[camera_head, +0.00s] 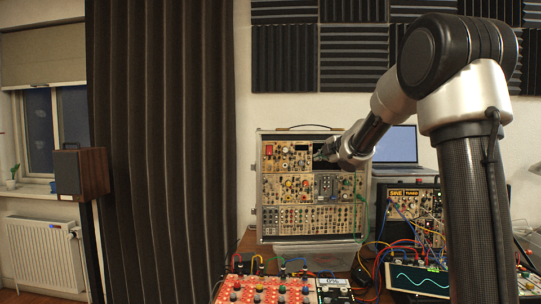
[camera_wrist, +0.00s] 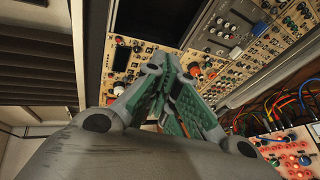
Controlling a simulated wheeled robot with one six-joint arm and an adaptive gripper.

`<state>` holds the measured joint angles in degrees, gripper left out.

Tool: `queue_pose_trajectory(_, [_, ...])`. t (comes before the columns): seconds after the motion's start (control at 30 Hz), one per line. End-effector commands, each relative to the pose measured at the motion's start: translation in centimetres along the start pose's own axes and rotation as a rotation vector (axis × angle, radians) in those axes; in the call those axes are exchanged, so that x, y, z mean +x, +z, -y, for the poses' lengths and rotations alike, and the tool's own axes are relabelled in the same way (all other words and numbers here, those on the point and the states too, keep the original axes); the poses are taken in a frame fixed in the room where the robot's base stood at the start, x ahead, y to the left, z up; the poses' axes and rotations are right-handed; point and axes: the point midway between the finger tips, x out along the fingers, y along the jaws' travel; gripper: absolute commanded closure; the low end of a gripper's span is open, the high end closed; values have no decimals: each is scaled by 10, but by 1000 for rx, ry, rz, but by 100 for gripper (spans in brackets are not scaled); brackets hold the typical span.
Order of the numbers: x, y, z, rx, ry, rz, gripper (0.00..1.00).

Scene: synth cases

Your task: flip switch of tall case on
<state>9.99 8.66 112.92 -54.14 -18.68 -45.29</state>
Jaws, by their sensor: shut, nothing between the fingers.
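The tall case (camera_head: 285,217) stands upright against the back wall in the head view, its panel filled with rows of knobs, jacks and small modules. My gripper (camera_head: 322,155) is in front of its upper right part, close to the panel. In the wrist view the case panel (camera_wrist: 205,54) fills the upper middle, and my gripper (camera_wrist: 160,62) has its green-padded fingers together and empty, with the tips over the panel near a dark screen. Whether the tips touch the panel I cannot tell. The switch cannot be made out; the fingers cover part of the panel.
A red panel with knobs (camera_head: 268,291) and a tablet showing a wave (camera_head: 418,279) lie in front. A dark curtain (camera_head: 165,150) hangs at left.

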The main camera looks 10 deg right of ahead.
Motion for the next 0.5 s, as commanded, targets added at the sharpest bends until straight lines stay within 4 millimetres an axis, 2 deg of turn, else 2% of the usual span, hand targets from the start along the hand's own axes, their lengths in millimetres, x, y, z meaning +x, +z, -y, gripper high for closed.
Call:
queue_pose_trajectory(0.1, [-7, -53, 11, -11, 74, -199, 100])
queue_pose_trajectory(0.2, [-16, -90, 12, -5, 132, -340, 100])
queue_pose_trajectory(0.33, [-29, -117, -1, 2, 202, -456, 100])
queue_pose_trajectory(0.5, [-36, -127, -10, 14, 240, -506, 100])
